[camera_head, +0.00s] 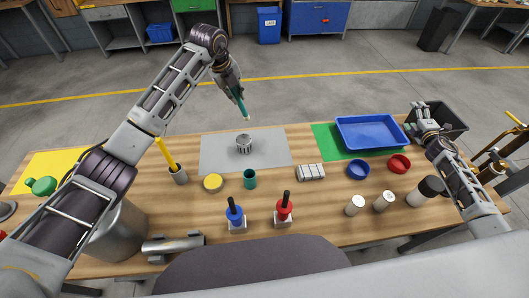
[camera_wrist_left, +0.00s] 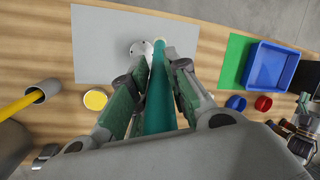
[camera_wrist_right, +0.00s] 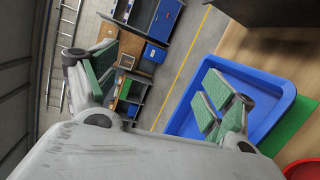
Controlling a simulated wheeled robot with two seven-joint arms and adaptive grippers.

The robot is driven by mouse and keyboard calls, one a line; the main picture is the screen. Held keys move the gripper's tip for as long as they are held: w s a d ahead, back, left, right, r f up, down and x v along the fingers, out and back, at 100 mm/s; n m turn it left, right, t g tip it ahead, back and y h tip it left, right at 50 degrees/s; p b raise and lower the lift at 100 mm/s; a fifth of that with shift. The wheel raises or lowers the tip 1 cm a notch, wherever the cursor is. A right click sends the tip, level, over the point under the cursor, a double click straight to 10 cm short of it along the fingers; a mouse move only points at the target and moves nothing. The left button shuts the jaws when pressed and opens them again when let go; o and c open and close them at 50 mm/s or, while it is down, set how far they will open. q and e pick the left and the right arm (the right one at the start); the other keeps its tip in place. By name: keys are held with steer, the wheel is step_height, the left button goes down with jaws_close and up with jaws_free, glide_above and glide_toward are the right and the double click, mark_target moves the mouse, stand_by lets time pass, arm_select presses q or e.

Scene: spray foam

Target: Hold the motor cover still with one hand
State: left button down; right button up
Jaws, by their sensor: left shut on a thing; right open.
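The motor cover (camera_head: 244,143), a small grey ribbed cylinder, stands on the grey mat (camera_head: 215,160); it also shows in the left wrist view (camera_wrist_left: 139,47), partly behind the finger. My left gripper (camera_head: 232,88) is shut on a long teal rod (camera_head: 241,104), raised above and beyond the mat. The rod (camera_wrist_left: 160,95) runs between the fingers in the left wrist view, its far end beside the motor cover in the picture; contact cannot be told. My right gripper (camera_head: 426,118) is open and empty at the right, near the blue tray and far from the motor cover.
The blue tray (camera_head: 373,145) sits on a green mat (camera_head: 325,134). The grey mat's right half is clear.

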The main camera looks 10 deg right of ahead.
steer(key=w+a+f+n+y, duration=0.2)
steer(key=w+a+n, duration=0.2)
steer(key=a, duration=0.6)
steer(key=w+a+f+n+y, duration=0.2)
steer(key=w+a+n+y, duration=0.1)
steer(key=a, duration=0.6)
steer(key=n+g+y, duration=0.6)
steer(key=n+y, duration=0.2)
steer(key=n, duration=1.2)
glide_toward(249, 147)
steer(key=shift+w+d, duration=0.4)
steer(key=shift+w, duration=0.2)
steer(key=shift+s+a+f+n, duration=0.25)
steer(key=shift+s+a+n, duration=0.05)
steer(key=shift+s+a, duration=0.15)
steer(key=shift+w+a, duration=0.1)
steer(key=shift+w, duration=0.05)
steer(key=shift+x, duration=5.85)
